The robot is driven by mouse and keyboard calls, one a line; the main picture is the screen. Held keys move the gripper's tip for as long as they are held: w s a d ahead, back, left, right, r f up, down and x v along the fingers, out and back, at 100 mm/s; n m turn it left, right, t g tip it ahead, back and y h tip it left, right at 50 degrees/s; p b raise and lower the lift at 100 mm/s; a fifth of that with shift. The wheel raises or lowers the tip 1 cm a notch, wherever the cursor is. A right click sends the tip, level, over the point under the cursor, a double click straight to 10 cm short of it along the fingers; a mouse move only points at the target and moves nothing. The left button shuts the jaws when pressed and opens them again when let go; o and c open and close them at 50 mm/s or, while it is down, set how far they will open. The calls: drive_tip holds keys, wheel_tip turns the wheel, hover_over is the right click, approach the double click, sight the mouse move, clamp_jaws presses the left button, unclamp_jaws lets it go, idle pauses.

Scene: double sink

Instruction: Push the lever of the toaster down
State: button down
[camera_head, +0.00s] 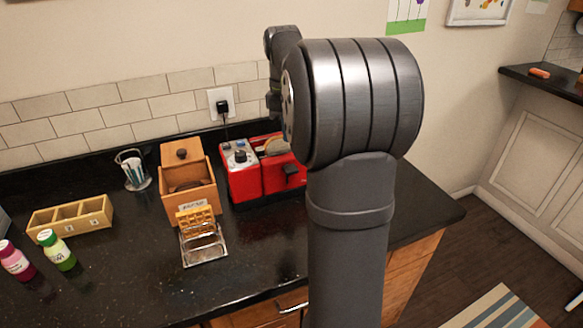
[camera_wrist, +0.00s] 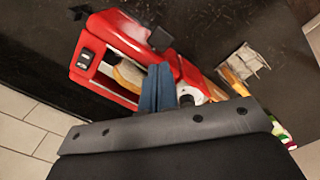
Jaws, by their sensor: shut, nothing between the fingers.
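The red toaster (camera_head: 243,181) stands on the dark counter near the back wall, partly hidden by my arm in the head view. A slice of bread shows in its slot. A dark lever (camera_head: 291,169) sticks out of its front. In the wrist view the toaster (camera_wrist: 103,40) is upper left, with the bread (camera_wrist: 128,75) beside my fingers. A black lever-like piece (camera_wrist: 160,40) lies just beyond the fingertips, and another is at the upper left. My gripper (camera_wrist: 159,68) is shut and empty, with blue fingers over the toaster. Whether it touches the toaster is unclear.
A wooden box (camera_head: 185,203) stands left of the toaster, with a toast rack (camera_head: 203,245) on the counter before it. A wooden tray (camera_head: 72,215), two bottles and a glass holder are further left. A plug (camera_head: 222,106) is in the wall behind. Counter space in front is clear.

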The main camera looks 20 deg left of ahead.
sight(289, 168)
drive_tip(key=shift+s+a+f+n+h, duration=0.2)
drive_tip(key=shift+a+f+n+h, duration=0.1)
drive_tip(key=shift+f+n, duration=0.3)
drive_tip(key=shift+w+d+f, duration=0.1)
drive_tip(key=shift+d+f, duration=0.1)
drive_tip(key=shift+f, duration=1.5)
drive_tip(key=shift+d+f, duration=0.15)
drive_tip(key=shift+f, duration=1.5)
